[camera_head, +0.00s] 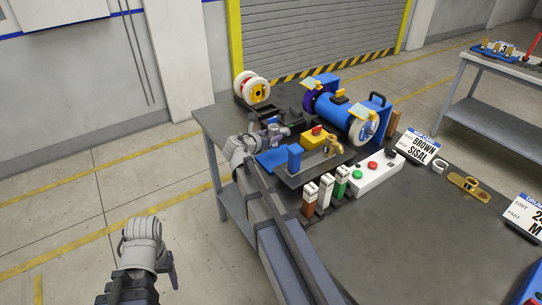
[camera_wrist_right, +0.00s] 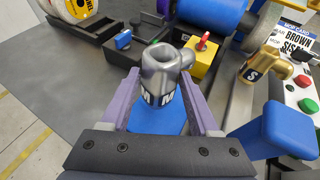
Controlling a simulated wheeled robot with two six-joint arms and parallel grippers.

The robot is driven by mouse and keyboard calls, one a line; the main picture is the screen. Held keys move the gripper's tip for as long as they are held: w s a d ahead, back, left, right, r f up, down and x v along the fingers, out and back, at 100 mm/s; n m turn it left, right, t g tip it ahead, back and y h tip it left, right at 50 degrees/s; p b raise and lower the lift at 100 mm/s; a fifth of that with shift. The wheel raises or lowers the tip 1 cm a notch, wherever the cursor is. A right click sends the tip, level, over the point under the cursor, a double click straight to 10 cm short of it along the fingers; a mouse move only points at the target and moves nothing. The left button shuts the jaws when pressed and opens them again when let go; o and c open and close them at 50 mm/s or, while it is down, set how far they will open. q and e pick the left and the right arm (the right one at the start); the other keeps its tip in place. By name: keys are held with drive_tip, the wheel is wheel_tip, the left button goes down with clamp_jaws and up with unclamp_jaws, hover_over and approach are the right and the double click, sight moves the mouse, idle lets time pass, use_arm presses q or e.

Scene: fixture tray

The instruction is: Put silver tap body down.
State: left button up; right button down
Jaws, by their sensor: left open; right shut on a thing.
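The silver tap body (camera_wrist_right: 160,72) stands upright between the purple fingers of my right gripper (camera_wrist_right: 158,98) in the right wrist view. A dark band with white lettering runs round its lower part. The gripper is shut on it. A blue pad (camera_wrist_right: 158,121) shows directly below; I cannot tell whether the tap body touches it. In the head view my right gripper (camera_head: 270,136) is over the left end of the dark fixture tray (camera_head: 292,180), and the tap body is hard to make out there. My left gripper (camera_head: 171,270) is open, low at the left, clear of the table.
A brass tap body (camera_wrist_right: 270,62) marked S stands right of my right gripper. A blue upright block (camera_wrist_right: 282,128) is close at the right finger.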

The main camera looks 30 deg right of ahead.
sight(271, 148)
use_arm(q)
drive_tip(key=shift+f+b, duration=0.4)
drive_tip(key=shift+f, duration=0.55)
use_arm(e)
drive_tip(key=shift+f, duration=0.95)
use_arm(q)
wheel_tip(271, 148, down, 4)
drive_tip(key=b, duration=0.3)
drive_tip(key=shift+r+b, duration=0.15)
drive_tip(key=shift+b, duration=0.2)
use_arm(e)
wheel_tip(271, 148, down, 4)
drive_tip(key=shift+r, duration=0.15)
drive_tip(key=shift+f, duration=0.25)
drive_tip(key=shift+c, duration=0.6)
unclamp_jaws()
drive_tip(key=shift+r, duration=0.1)
